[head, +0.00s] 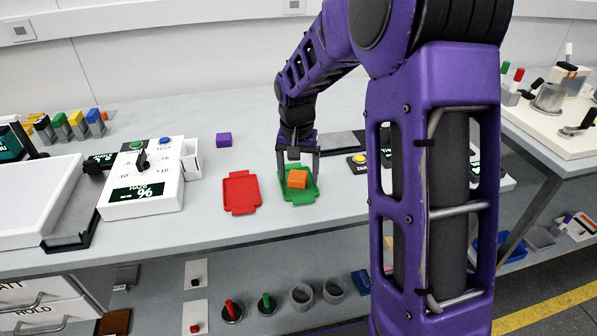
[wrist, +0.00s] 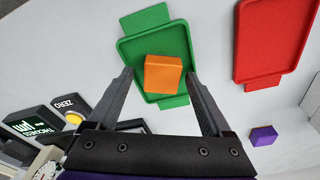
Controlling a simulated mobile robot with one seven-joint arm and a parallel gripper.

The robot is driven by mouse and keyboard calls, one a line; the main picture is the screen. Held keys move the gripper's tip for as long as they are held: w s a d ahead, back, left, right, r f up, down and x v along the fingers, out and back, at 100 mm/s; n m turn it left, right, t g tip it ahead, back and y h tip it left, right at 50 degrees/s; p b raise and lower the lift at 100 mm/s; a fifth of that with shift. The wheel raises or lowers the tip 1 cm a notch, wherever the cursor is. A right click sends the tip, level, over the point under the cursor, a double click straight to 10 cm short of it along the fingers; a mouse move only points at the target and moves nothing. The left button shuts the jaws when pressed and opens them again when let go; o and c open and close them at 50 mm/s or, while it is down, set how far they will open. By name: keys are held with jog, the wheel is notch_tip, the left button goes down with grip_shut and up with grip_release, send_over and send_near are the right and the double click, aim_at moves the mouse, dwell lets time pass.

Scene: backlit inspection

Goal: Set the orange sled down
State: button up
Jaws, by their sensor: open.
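The orange sled, a small orange block (head: 297,179), sits on the green tray (head: 284,195) on the bench. It also shows in the wrist view (wrist: 163,73), inside the rim of the green tray (wrist: 133,49). My gripper (head: 298,176) is over the green tray with its jaws open. In the wrist view my gripper's fingers (wrist: 159,76) stand apart on either side of the orange block, with a visible gap on each side. The block's underside is hidden.
A red tray (head: 240,190) lies empty to the left of the green one. A purple block (head: 224,139) sits behind it. A white instrument with a dial and display (head: 141,178) stands further left. A device with a yellow button (head: 359,159) is close on the right.

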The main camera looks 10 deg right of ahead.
aim_at(298, 180)
notch_tip(298, 180, up, 12)
jog(key=s+p, duration=0.1)
jog(key=p, duration=0.1)
jog(key=shift+s+a, duration=0.2)
jog(key=shift+a, duration=0.1)
jog(key=shift+r, duration=0.1)
